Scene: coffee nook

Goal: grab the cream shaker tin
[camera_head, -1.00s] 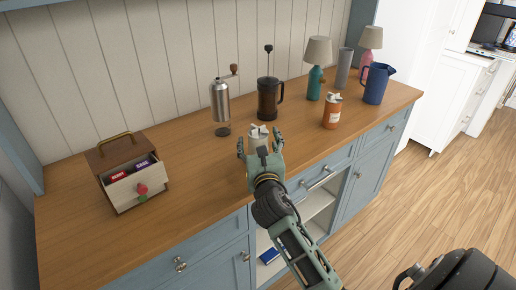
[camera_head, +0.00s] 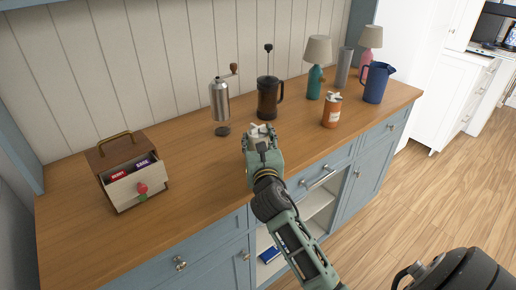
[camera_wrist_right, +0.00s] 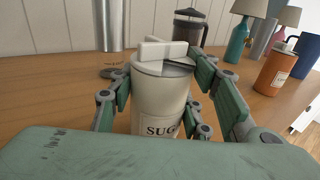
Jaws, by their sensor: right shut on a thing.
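The cream shaker tin (camera_wrist_right: 158,100) stands upright on the wooden counter, with a label reading "SUG" in the right wrist view. In the head view only its cream top (camera_head: 259,131) shows above my gripper. My right gripper (camera_head: 260,143) is shut on the tin, with green finger pads on both sides of it in the wrist view (camera_wrist_right: 165,105). The lower part of the tin is hidden by the gripper. My left gripper is not in view.
A wooden box (camera_head: 125,172) is at left. Lamps and a blue pitcher (camera_head: 375,83) stand at far right. The counter between box and gripper is clear.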

